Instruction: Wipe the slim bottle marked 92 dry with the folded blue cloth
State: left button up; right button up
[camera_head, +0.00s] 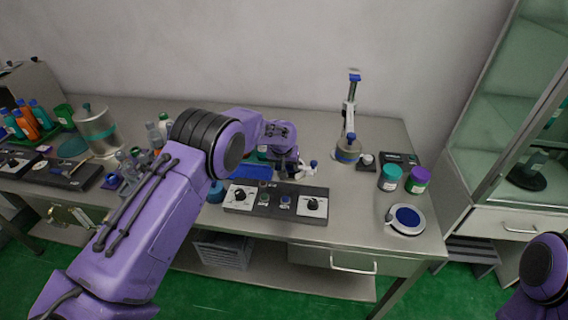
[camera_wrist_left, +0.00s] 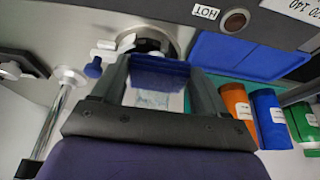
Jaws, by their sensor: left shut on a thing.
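My left gripper (camera_wrist_left: 160,88) is shut on a boxy thing with a dark blue band (camera_wrist_left: 160,75) and a pale, clear-looking face (camera_wrist_left: 152,99). I cannot tell whether this is the slim bottle, and no 92 can be read. In the head view my left gripper (camera_head: 284,168) is low over the bench, partly hidden by its own wrist. A flat blue rectangle, perhaps the folded cloth (camera_head: 252,171), lies just left of it; it also shows in the wrist view (camera_wrist_left: 235,55), apart from the fingers. My right gripper is out of frame.
A control box (camera_head: 275,202) with dials stands in front of my left gripper. White valve parts with blue ends (camera_head: 312,165) are close on its right. Green-lidded (camera_head: 389,178) and purple-lidded (camera_head: 417,180) jars and a blue-centred round dish (camera_head: 406,219) stand at the right. Bottles crowd the left.

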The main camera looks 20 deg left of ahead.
pick_arm(q)
jog(key=shift+r, duration=0.1)
jog(key=shift+w+r+p, duration=0.2)
jog(key=shift+r+p, duration=0.5)
jog(key=shift+r, duration=0.05)
jog(key=shift+r+p, duration=1.25)
jog(key=shift+r, duration=0.3)
jog(key=shift+s+f+b, duration=0.1)
jog(key=shift+f+b, duration=1.55)
jog(key=shift+f, duration=0.75)
jog(key=shift+r, duration=0.1)
